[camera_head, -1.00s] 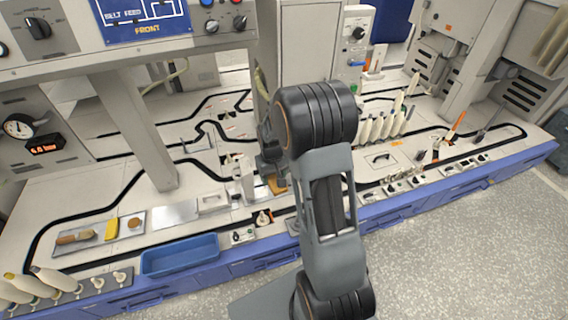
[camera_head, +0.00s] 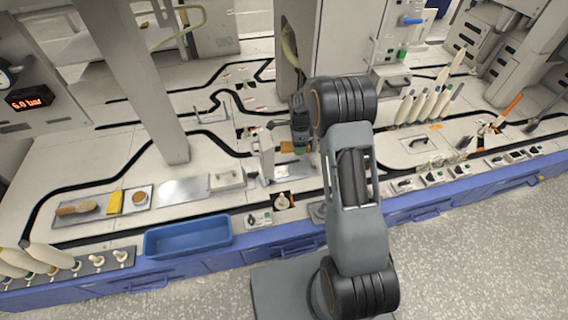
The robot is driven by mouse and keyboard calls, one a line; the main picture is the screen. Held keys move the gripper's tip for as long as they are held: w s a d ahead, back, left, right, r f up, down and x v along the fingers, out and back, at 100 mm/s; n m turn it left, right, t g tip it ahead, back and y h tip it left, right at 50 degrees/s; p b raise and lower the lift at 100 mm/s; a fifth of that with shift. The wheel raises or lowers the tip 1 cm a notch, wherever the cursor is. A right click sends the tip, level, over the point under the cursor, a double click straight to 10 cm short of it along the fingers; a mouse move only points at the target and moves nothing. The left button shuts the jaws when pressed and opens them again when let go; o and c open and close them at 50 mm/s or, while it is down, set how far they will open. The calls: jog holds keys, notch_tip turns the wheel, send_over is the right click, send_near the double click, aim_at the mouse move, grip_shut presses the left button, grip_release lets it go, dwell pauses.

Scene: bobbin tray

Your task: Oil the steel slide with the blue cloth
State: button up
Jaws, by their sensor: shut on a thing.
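My gripper (camera_head: 301,143) is low over the middle of the bench, partly hidden behind my own forearm. It is shut on a small orange-brown thing, which shows at its tips (camera_head: 287,147); its shape is hard to make out. A flat, shiny steel plate (camera_head: 183,190), likely the steel slide, lies on the bench left of my gripper, apart from it. I cannot make out a blue cloth in this view.
A tray (camera_head: 150,199) with a brush, a yellow block and a round brown item lies left of the plate. A blue bin (camera_head: 187,237) is at the front edge. Bobbins (camera_head: 425,105) stand at the right. A post (camera_head: 140,90) rises behind the plate.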

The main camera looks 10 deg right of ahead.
aim_at(285, 171)
jog(key=shift+w+a+f+m+b, duration=0.7)
jog(key=shift+f+m+b, duration=1.05)
jog(key=shift+f+m, duration=0.85)
jog(key=shift+w+a+f+m+b, duration=0.7)
jog(key=shift+f+m+b, duration=1.25)
jog(key=shift+f, duration=1.15)
jog(key=shift+w+a+f+m+b, duration=0.7)
jog(key=shift+f+m+b, duration=0.85)
jog(key=shift+f+m, duration=1.15)
jog(key=shift+w+d+f+b, duration=0.15)
jog(key=shift+f+b, duration=0.3)
jog(key=shift+f, duration=0.7)
